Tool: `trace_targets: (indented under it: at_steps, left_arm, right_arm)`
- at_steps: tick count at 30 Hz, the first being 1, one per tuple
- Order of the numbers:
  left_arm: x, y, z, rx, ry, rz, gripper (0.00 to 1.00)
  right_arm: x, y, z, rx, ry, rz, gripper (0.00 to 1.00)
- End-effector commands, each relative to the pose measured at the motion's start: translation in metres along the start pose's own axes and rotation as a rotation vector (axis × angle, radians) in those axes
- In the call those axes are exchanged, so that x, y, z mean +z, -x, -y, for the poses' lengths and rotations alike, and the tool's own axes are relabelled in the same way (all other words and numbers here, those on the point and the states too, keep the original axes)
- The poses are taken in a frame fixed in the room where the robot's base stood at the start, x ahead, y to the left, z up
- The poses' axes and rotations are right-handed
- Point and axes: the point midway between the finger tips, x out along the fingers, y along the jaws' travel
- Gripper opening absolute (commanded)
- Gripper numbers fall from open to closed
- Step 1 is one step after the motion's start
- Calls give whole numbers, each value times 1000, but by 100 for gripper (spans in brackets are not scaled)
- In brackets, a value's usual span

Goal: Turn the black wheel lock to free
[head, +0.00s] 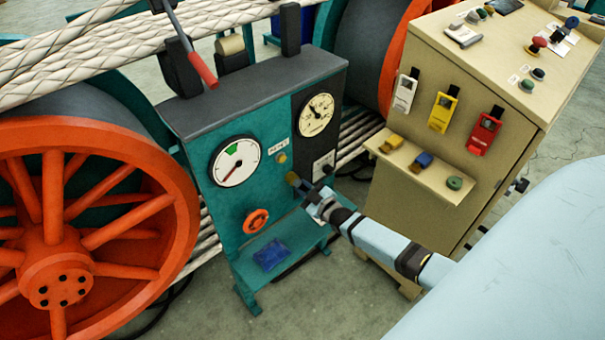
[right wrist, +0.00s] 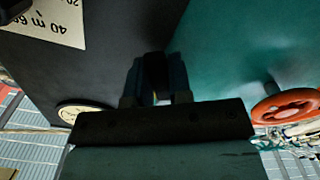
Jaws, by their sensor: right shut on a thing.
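My right gripper (head: 310,190) is at the lower front of the teal-and-black control panel (head: 205,172), just right of the orange handwheel. It is shut on a small dark part, which I take for the black wheel lock (right wrist: 155,72). The jaws and shadow hide most of that part, so its angle and any free mark cannot be read. The right wrist view also shows the gripper (right wrist: 157,95) close to the panel face. My left gripper is not in view.
The orange handwheel (head: 256,221) and a white gauge (head: 235,161) are on the panel's teal part. A cream gauge (head: 316,115) is above my gripper. A beige cabinet (head: 415,205) with a shelf stands close on the right. A large orange reel (head: 60,230) is at left.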

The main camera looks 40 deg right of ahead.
Motion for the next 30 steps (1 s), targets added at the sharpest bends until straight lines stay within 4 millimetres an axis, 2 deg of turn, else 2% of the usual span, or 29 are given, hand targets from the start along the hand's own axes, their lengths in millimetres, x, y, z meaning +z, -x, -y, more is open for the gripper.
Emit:
trace_targets:
  at_steps: [8,21,22,25,30]
  left_arm:
    - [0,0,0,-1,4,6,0]
    - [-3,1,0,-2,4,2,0]
    - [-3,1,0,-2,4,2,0]
    - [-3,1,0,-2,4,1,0]
    - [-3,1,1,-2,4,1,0]
  right_arm:
    - [0,0,-2,-1,70,0,0]
    - [0,0,-3,-1,84,0,0]
    - [0,0,-3,-2,85,0,22]
    - [0,0,-3,-1,83,0,45]
    - [0,0,-3,-1,81,0,45]
